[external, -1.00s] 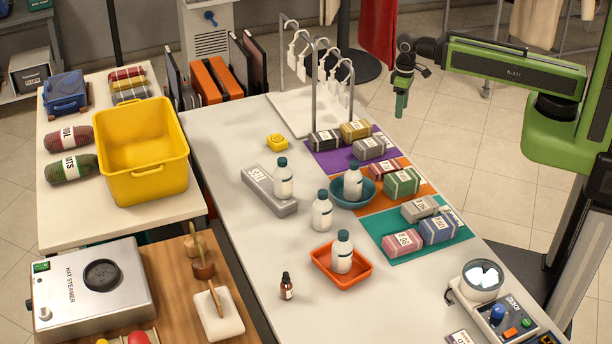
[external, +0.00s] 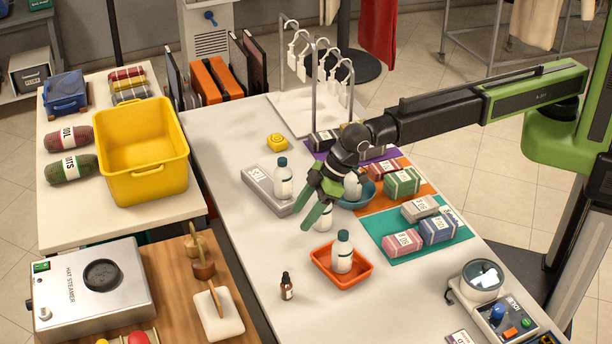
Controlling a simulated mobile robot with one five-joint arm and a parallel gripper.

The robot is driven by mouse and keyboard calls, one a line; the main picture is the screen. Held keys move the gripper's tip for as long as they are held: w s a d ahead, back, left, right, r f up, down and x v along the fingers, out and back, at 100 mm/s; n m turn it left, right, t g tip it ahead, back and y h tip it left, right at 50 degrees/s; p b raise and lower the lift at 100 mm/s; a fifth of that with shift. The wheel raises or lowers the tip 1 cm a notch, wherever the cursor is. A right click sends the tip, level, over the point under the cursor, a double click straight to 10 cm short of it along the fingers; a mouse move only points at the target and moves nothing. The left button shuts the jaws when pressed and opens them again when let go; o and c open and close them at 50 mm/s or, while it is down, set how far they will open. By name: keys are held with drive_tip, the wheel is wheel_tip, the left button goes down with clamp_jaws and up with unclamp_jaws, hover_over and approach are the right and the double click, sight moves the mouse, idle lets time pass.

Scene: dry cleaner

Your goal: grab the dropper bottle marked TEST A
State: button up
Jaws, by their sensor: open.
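A small brown dropper bottle (external: 287,288) with a dark cap stands upright on the white table. Its label is too small to read. My gripper (external: 311,212) has green fingers pointing down and left. It is open and empty, above the middle of the table, up and to the right of the brown bottle in the picture and clear of it. My gripper and wrist partly hide a white bottle and the blue bowl behind them.
An orange tray (external: 318,256) holding a white bottle (external: 343,254) stands right of the brown bottle. Wrapped bundles lie on coloured mats at right. The table left of the brown bottle is clear.

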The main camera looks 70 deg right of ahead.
drive_tip(key=n, duration=0.1)
approach(286, 278)
drive_tip(key=b+x, duration=0.2)
drive_tip(key=b, duration=0.1)
drive_tip(key=b+x, duration=0.2)
drive_tip(key=b, duration=0.2)
drive_tip(key=d+b+x, duration=0.1)
drive_tip(key=b+x, duration=0.1)
drive_tip(key=b, duration=0.1)
drive_tip(key=shift+f, duration=0.25)
drive_tip(key=b+x, duration=0.5)
drive_tip(key=shift+f, duration=0.25)
drive_tip(key=shift+r, duration=0.25)
clamp_jaws()
